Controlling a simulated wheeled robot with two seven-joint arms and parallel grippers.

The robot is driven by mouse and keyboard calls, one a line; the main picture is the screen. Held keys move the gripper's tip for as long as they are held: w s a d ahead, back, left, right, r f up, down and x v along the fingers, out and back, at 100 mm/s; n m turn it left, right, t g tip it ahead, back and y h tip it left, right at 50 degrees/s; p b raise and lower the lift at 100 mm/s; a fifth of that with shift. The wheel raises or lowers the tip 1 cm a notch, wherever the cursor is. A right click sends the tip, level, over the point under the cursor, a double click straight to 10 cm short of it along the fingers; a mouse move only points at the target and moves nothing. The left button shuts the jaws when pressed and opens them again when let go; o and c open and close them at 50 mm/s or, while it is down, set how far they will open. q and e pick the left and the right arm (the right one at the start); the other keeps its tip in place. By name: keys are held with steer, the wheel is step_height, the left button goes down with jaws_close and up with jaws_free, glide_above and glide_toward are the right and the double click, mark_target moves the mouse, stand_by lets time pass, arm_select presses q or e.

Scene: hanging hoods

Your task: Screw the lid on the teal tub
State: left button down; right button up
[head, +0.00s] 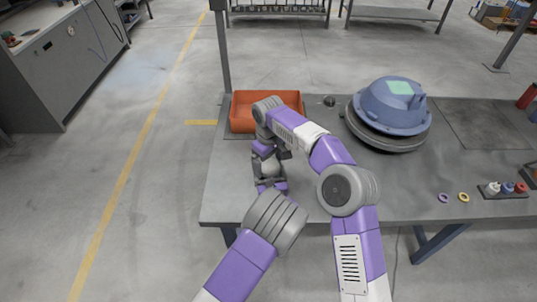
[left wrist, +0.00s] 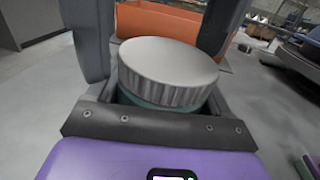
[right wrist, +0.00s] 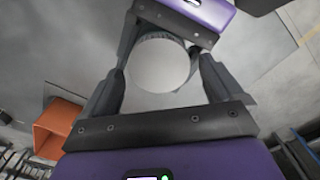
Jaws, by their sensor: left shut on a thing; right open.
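The teal tub (left wrist: 140,103) shows in the left wrist view as a narrow teal band under its wide grey ribbed lid (left wrist: 168,68). The lid sits on top and looks level; I cannot tell how tightly it is seated. My left gripper (left wrist: 155,38) is shut on the tub, one finger on each side. In the right wrist view, the round lid (right wrist: 160,65) lies between the fingers of my open right gripper (right wrist: 158,68); contact is unclear.
An orange bin (head: 240,113) stands behind my grippers on the grey table (head: 225,190). A large blue hood (head: 390,112) lies to the right. Small rings (head: 463,197) and a tray of small parts (head: 503,191) lie at the right. The table's front middle is clear.

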steer(key=shift+f, duration=0.25)
steer(key=c, duration=1.1)
steer(key=shift+m, duration=0.8)
steer(key=o, duration=1.2)
steer(key=shift+r, duration=0.1)
step_height(320, 180, up, 7)
steer(key=shift+r, duration=0.2)
